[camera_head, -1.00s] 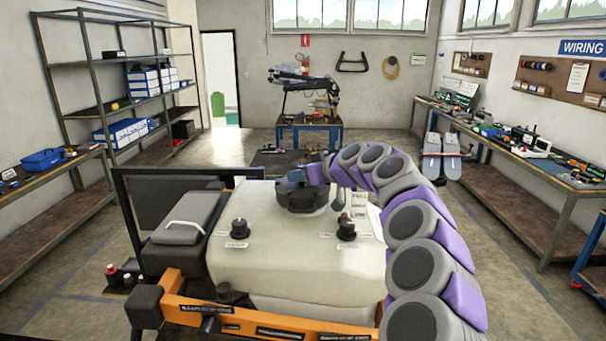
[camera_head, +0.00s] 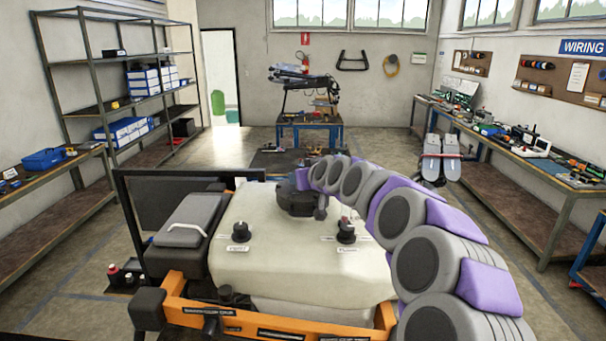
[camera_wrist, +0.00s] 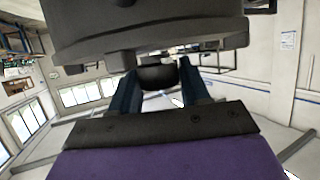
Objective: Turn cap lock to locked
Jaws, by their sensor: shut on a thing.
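The dark round cap (camera_head: 295,200) sits on top of the pale tank (camera_head: 280,250) in the head view. In the wrist view the underside and ribbed rim of a large dark cap (camera_wrist: 150,30) fill the top. My gripper (camera_wrist: 158,75) has a dark blue finger on each side of a small dark knob, the cap lock (camera_wrist: 157,78), below the rim, and is shut on it. In the head view my arm reaches from the right to the cap's back right side, and my fingers are hidden there. I cannot read the lock's position.
Two black knobs (camera_head: 346,231) and (camera_head: 241,231) stand on the tank's front top, with small labels. An orange frame bar (camera_head: 270,318) crosses the front. A grey box (camera_head: 193,216) lies to the left.

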